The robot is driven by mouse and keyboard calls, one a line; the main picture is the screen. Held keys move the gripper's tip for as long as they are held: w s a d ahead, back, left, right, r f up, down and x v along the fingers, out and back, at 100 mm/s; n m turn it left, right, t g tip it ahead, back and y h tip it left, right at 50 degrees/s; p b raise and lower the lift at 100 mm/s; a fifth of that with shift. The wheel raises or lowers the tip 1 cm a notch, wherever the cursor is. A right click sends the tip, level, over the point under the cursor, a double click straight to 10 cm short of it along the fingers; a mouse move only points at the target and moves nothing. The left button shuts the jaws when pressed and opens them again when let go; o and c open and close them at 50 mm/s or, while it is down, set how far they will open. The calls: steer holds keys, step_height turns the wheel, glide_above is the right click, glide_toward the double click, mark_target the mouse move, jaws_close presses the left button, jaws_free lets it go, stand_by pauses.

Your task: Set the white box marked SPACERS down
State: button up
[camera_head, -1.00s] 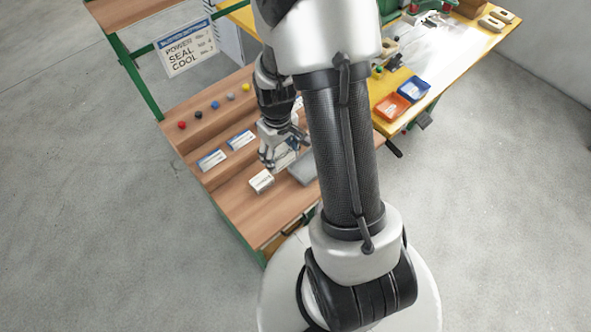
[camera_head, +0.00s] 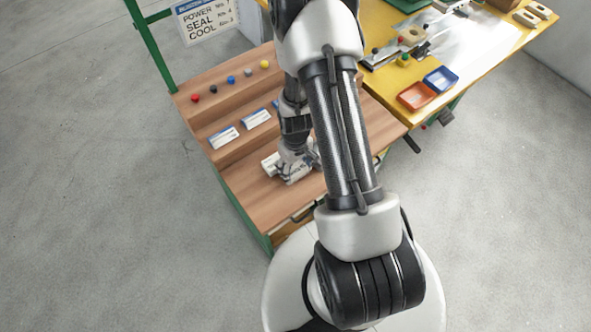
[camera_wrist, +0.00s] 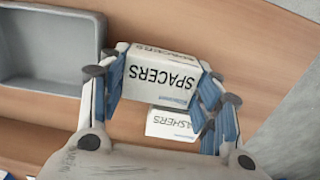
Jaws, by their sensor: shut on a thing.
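The white box marked SPACERS (camera_wrist: 160,78) is between the finger pads of my gripper (camera_wrist: 163,88) in the wrist view. My gripper is shut on it, with a blue-faced pad at each side. A second white box, its label partly covered and reading "ASHERS" (camera_wrist: 172,125), lies on the wooden surface just beyond and looks smaller. I cannot tell whether the SPACERS box touches the surface. In the head view my gripper (camera_head: 290,168) is low over the wooden bench (camera_head: 245,186), with a white box (camera_head: 268,163) at its left; which box that is cannot be read.
A grey tray (camera_wrist: 50,82) stands at the left in the wrist view. Two labelled boxes (camera_head: 224,137) (camera_head: 257,118) and several coloured knobs (camera_head: 195,98) sit on the bench's steps. An orange bin (camera_head: 416,96) and blue bin (camera_head: 440,79) stand on the yellow table (camera_head: 500,48).

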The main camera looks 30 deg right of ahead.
steer(key=shift+f, duration=0.3)
steer(key=shift+f, duration=0.1)
steer(key=shift+f, duration=0.15)
steer(key=o, duration=0.8)
steer(key=shift+c, duration=0.2)
steer(key=shift+r, duration=0.2)
